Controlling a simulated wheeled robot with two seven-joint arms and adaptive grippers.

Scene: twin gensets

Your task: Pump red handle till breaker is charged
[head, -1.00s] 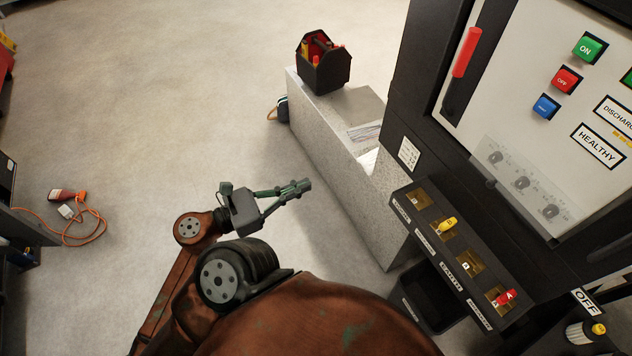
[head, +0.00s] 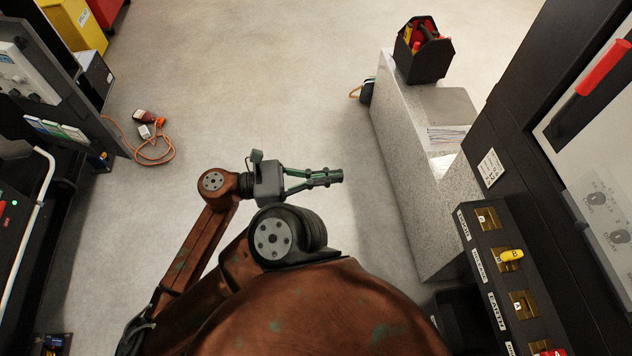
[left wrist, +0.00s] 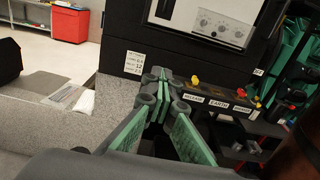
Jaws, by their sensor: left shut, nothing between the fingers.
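The red handle (head: 603,67) is on a dark lever at the front of the breaker panel (head: 555,140), at the upper right of the head view. The ON, OFF and HEALTHY labels are outside the head view now. My left gripper (head: 335,176) is shut and empty, in the open space left of the grey block and well apart from the handle. In the left wrist view its closed green fingers (left wrist: 155,78) point toward the dark cabinet, with part of the white panel (left wrist: 222,22) above. My right gripper is not in view.
A grey speckled block (head: 405,165) with a black tool caddy (head: 422,58) stands left of the cabinet. A key shelf (head: 505,270) with a yellow key (head: 511,255) juts out at right. An orange cable (head: 155,150) lies on the floor. Floor between is clear.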

